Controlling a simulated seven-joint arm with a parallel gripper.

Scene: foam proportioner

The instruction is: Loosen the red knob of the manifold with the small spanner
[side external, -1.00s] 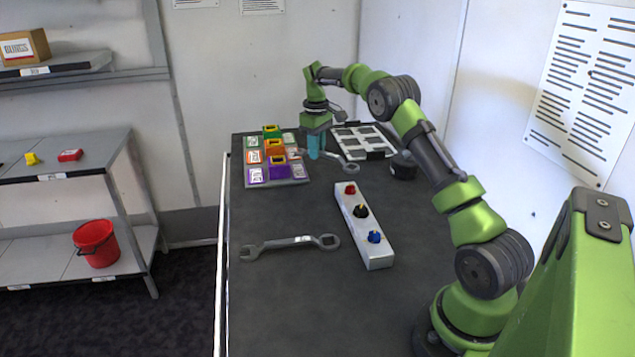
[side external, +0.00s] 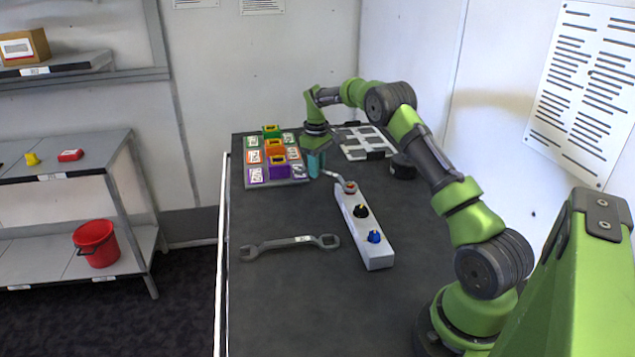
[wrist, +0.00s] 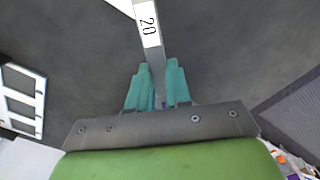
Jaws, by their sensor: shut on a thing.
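My gripper (side external: 315,166) has its teal fingers shut on the shaft of the small spanner (side external: 334,176). The wrist view shows the shaft between the fingers (wrist: 157,80), with a label "20" (wrist: 149,28). The spanner's ring end is at the red knob (side external: 350,187) on the far end of the white manifold (side external: 377,258). The ring appears around the knob's top, with a little red showing inside. How far down it sits cannot be told. The black knob (side external: 361,211) and blue knob (side external: 374,236) are clear of it.
A larger spanner (side external: 285,243) lies left of the manifold. A tray with coloured boxes (side external: 277,168) stands to the left of my gripper. A black and white frame (side external: 365,142) and a dark round object (side external: 402,166) are at the back right. The near tabletop is clear.

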